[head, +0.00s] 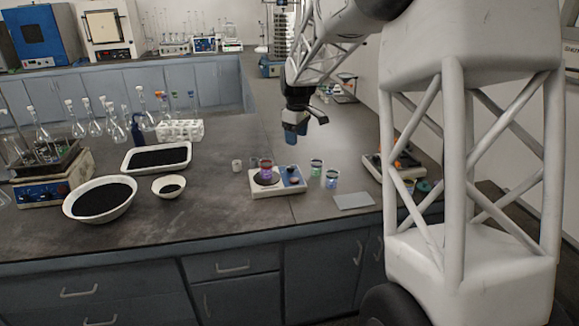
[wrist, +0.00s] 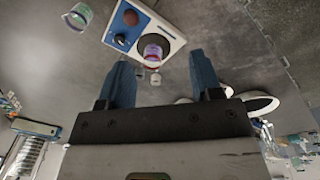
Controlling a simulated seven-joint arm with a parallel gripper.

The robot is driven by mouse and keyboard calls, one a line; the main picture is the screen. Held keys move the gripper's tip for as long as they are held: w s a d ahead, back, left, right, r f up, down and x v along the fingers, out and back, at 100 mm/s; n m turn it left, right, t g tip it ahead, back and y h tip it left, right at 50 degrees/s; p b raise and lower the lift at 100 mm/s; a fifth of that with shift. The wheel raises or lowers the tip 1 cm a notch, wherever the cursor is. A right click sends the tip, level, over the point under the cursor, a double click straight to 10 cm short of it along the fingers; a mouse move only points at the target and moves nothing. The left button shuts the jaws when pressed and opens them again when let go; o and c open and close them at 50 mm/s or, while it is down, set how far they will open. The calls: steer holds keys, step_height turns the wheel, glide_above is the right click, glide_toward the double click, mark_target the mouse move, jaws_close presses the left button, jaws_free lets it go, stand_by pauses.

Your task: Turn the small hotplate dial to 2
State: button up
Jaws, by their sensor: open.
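The small hotplate (head: 262,192) is a white unit on the bench, with a dark round heating plate and a blue control panel. A beaker with purple-red contents (head: 266,170) stands on its plate. I cannot tell which is the dial, nor read any setting. My gripper (head: 292,139) is open and empty, raised above the bench behind the hotplate. Its blue fingers (wrist: 160,58) point toward the hotplate, apart from it.
Two small beakers (head: 331,179) and a grey flat plate (head: 354,201) are right of the hotplate. A small white cup (head: 237,166) is to its left. Black-filled bowls (head: 103,213) and a tray (head: 130,168) are farther left. The bench behind the hotplate is mostly clear.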

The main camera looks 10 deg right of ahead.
steer(key=w+d+f+n, duration=0.1)
steer(key=w+f+n, duration=0.1)
steer(key=w+f, duration=0.55)
steer(key=n, duration=0.2)
glide_above(291, 167)
steer(key=shift+g, duration=0.4)
step_height(291, 167, down, 8)
steer(key=shift+f, duration=0.25)
steer(key=shift+f, duration=0.1)
steer(key=shift+f, duration=3.85)
steer(key=c, duration=0.9)
